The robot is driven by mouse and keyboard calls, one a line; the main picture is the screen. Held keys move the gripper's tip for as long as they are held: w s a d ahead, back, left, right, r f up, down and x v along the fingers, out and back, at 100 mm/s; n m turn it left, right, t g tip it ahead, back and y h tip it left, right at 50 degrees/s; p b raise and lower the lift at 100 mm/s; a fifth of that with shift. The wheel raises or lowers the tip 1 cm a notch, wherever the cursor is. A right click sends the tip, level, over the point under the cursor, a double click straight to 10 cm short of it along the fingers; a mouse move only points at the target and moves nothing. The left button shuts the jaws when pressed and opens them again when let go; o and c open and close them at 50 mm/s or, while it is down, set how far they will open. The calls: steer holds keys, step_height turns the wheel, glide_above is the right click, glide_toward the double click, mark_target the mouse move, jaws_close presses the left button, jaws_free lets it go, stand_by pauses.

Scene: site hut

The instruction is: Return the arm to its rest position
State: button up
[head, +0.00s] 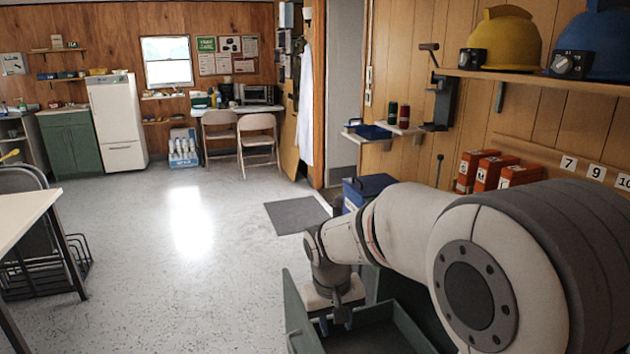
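My arm reaches from the lower right corner toward the middle of the head view. My gripper (336,318) points down at its end, over or just inside an open green drawer (390,318). The gripper is small and partly dark against the drawer, so I cannot tell whether its fingers are open or shut, or whether they hold anything. My arm hides much of the drawer and whatever stands behind it.
A shelf (560,82) with a yellow helmet (508,38) and a blue helmet (600,40) runs along the right wall. Red boxes (478,168) stand below it. A blue box (368,187) is behind my arm. A white table (22,215) is at left. The middle floor is clear.

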steer(key=s+d+r+m+p, duration=0.1)
steer(key=s+d+r+p, duration=0.3)
steer(key=s, duration=0.4)
steer(key=s+d+r+m+t+y+p, duration=0.1)
steer(key=s+d+r+p, duration=0.2)
steer(key=s+d+r, duration=0.4)
step_height(320, 180, up, 2)
steer(key=shift+s+p, duration=0.4)
steer(key=shift+s, duration=0.7)
